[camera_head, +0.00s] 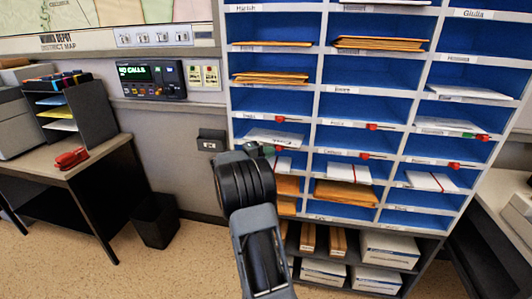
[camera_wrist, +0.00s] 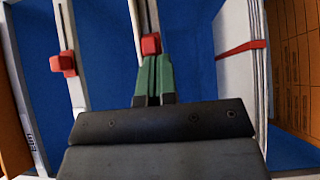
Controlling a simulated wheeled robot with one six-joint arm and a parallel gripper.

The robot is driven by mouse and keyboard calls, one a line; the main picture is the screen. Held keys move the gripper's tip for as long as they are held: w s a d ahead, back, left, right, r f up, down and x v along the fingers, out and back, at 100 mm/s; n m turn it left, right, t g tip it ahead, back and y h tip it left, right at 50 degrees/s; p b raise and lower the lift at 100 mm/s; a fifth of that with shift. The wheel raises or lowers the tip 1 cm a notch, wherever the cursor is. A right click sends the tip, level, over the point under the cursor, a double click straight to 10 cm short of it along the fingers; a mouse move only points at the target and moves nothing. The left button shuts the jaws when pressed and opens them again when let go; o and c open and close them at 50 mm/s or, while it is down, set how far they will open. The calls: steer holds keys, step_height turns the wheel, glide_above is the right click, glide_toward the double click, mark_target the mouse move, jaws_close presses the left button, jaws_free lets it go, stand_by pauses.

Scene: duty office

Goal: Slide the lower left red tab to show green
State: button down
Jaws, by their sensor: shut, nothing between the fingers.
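The lower left red tab (camera_wrist: 150,43) sits on a shelf-edge strip with a dark slot in the wrist view. My gripper (camera_wrist: 154,62) is shut and empty, its green fingertips right at the tab; I cannot tell whether they touch it. In the head view my gripper (camera_head: 256,149) is at the left column of the blue rack, and the arm hides part of that area. The upper left red tab (camera_head: 280,119) is on the strip above, and it also shows in the wrist view (camera_wrist: 63,64). No green patch is clear beside the lower left tab.
Other red tabs (camera_head: 371,127) are on the middle column and at right (camera_head: 452,166); the upper right one (camera_head: 481,137) has green beside it. White packets with red bands (camera_wrist: 240,48) and brown envelopes (camera_head: 345,193) lie in compartments. A desk (camera_head: 65,160) stands at left.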

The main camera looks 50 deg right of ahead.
steer(key=s+d+b, duration=0.1)
steer(key=s+b, duration=0.1)
steer(key=s, duration=0.1)
steer(key=s+d+b, duration=0.1)
steer(key=b, duration=0.1)
steer(key=shift+s+d, duration=0.15)
steer(key=shift+d, duration=0.15)
